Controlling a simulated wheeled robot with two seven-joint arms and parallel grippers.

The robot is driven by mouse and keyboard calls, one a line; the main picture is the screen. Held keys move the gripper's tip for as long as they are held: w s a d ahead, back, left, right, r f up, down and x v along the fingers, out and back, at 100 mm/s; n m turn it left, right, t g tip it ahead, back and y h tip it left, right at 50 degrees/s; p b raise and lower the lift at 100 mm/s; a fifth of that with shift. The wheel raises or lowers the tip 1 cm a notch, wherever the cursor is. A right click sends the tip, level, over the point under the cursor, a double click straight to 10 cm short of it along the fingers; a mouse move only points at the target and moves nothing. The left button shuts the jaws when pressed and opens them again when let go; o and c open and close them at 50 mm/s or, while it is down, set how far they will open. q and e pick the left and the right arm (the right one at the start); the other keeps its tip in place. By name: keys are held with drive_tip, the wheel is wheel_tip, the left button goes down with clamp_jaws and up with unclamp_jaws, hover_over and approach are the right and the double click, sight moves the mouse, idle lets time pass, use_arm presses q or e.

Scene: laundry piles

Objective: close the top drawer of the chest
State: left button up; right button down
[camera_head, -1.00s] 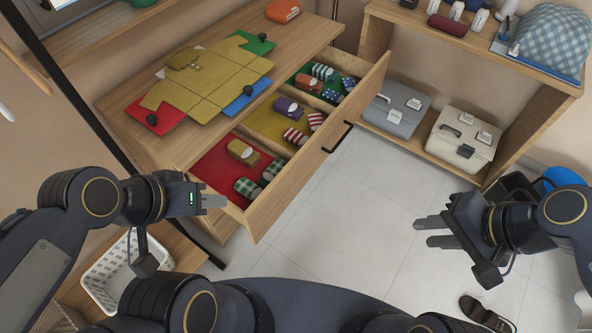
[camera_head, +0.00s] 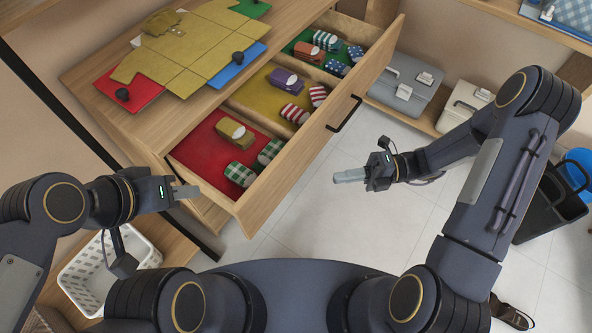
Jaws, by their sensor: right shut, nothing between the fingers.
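The chest (camera_head: 140,130) stands at the upper left with its top drawer (camera_head: 300,150) pulled out. The drawer has a black handle (camera_head: 344,113) on its front and three lined compartments, red, yellow and green, holding rolled socks and folded items. My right gripper (camera_head: 337,178) is shut and empty, in front of the drawer front, a little below the handle in the picture and apart from it. My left gripper (camera_head: 196,191) is beside the drawer's near left corner; its fingers look together, but I cannot tell whether they are fully shut.
A folding board (camera_head: 190,52) with a yellow garment lies on the chest top. A white basket (camera_head: 85,270) is at the lower left. Grey (camera_head: 408,80) and cream cases (camera_head: 462,105) sit on a low shelf at the right. A black bag (camera_head: 550,205) stands right. The floor before the drawer is clear.

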approach(272, 177)
drive_tip(key=s+a, duration=0.2)
drive_tip(key=s, duration=0.1)
drive_tip(key=a, duration=0.1)
drive_tip(key=w+a+b, duration=0.1)
drive_tip(key=a, duration=0.1)
drive_tip(key=shift+w+f, duration=0.1)
drive_tip(key=shift+f, duration=0.1)
use_arm(q)
drive_tip(key=shift+f, duration=0.45)
use_arm(e)
drive_tip(key=shift+w+a, duration=0.35)
use_arm(q)
drive_tip(key=shift+a+r, duration=0.1)
use_arm(e)
drive_tip(key=shift+a+r, duration=0.1)
